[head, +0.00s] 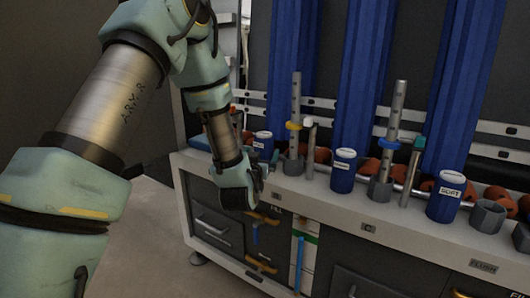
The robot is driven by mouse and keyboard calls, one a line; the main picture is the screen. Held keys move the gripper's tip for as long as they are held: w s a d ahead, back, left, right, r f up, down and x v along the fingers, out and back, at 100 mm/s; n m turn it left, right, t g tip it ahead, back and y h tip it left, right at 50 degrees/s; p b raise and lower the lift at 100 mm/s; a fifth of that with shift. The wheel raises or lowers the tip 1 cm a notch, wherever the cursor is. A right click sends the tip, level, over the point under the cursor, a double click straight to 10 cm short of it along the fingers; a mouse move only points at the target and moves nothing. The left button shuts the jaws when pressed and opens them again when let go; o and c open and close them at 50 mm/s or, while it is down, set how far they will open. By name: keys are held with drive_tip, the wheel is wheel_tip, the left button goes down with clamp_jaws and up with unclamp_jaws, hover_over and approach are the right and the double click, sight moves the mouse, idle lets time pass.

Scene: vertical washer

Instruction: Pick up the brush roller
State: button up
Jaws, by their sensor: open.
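Three tall blue ribbed columns, which look like brush rollers, stand upright behind the bench: one at the left (292,65), one in the middle (364,85) and one at the right (463,80). I cannot tell which one the task means. My gripper (259,179) is at the end of my arm, low at the bench's front left edge, in front of and below the left column. It is open and holds nothing that I can see. Its fingers are small, dark and partly hidden by my wrist.
The pale bench (345,206) carries a perforated post with a yellow collar (295,110), one with a blue collar (392,130), thinner rods and blue labelled canisters (343,172). Orange-brown parts lie behind. Drawers with handles (212,229) are below. Floor (150,240) at left is clear.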

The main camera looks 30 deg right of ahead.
sight(262, 151)
drive_tip(key=x, duration=0.5)
drive_tip(key=shift+a+f, duration=0.15)
drive_tip(key=shift+f, duration=0.05)
drive_tip(key=shift+c, duration=0.4)
drive_tip(key=c, duration=1.4)
